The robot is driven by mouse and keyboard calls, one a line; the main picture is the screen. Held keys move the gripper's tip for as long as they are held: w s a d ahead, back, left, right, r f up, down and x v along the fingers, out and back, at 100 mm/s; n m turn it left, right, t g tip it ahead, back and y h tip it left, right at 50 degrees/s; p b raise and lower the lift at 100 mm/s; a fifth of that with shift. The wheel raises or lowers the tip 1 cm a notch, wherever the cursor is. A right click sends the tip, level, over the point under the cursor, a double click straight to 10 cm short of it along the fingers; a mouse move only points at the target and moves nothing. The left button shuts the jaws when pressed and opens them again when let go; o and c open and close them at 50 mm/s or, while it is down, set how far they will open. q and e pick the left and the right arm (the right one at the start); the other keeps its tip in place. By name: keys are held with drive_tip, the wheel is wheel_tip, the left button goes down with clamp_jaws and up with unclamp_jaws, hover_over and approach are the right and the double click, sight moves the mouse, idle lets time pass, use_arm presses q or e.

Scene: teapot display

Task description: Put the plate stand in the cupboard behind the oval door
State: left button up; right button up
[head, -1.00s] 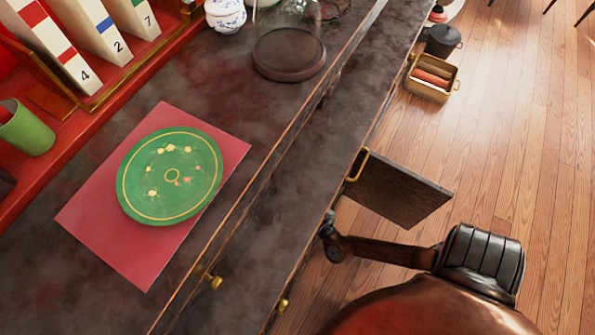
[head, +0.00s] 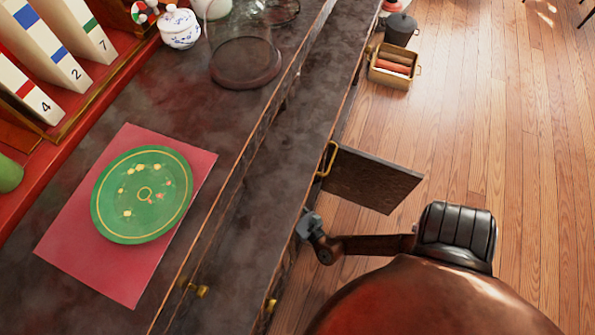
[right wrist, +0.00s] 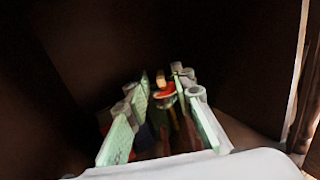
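A dark cupboard door (head: 372,181) with a brass handle stands open below the counter edge in the head view; no oval shows on the side I see. My right gripper (right wrist: 162,80) is in a dark, box-like space in the right wrist view. Its two pale green-padded fingers are spread apart. Blurred red, yellow and brown shapes (right wrist: 166,92) show between and beyond the fingers; I cannot tell whether they are the plate stand. I cannot make out the plate stand in the head view. My left gripper is not in view.
A green plate (head: 143,195) lies on a red mat (head: 62,243) on the dark counter. A glass dome (head: 245,60) and a white-blue pot (head: 180,28) stand at the back. A basket (head: 393,68) and black pot (head: 400,29) are on the wooden floor, which is clear at right.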

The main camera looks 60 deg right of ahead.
drive_tip(key=p+v, duration=0.3)
drive_tip(key=v, duration=0.4)
drive_tip(key=s+d+f+m+g+y, duration=0.1)
drive_tip(key=s+f+m+g, duration=0.35)
drive_tip(key=s+m, duration=0.35)
drive_tip(key=s+d+f+m+g, duration=0.2)
drive_tip(key=s+f+m+g, duration=0.25)
drive_tip(key=s+m, duration=0.25)
drive_tip(key=s+a+m+g+y, duration=0.2)
drive_tip(key=s+a+m+y, duration=0.4)
drive_tip(key=a+m, duration=0.2)
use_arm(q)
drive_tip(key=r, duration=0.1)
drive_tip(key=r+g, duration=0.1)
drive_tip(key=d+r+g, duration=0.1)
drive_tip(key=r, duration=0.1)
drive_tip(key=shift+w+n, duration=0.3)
use_arm(e)
drive_tip(key=a+r+m+t+y, duration=0.1)
drive_tip(key=a+r+m+y, duration=0.2)
drive_tip(key=a+r+m, duration=0.3)
drive_tip(key=shift+s+a+m+y, duration=0.3)
drive_tip(key=shift+s+a+m, duration=0.15)
drive_tip(key=shift+a+m, duration=0.5)
drive_tip(key=shift+a, duration=0.1)
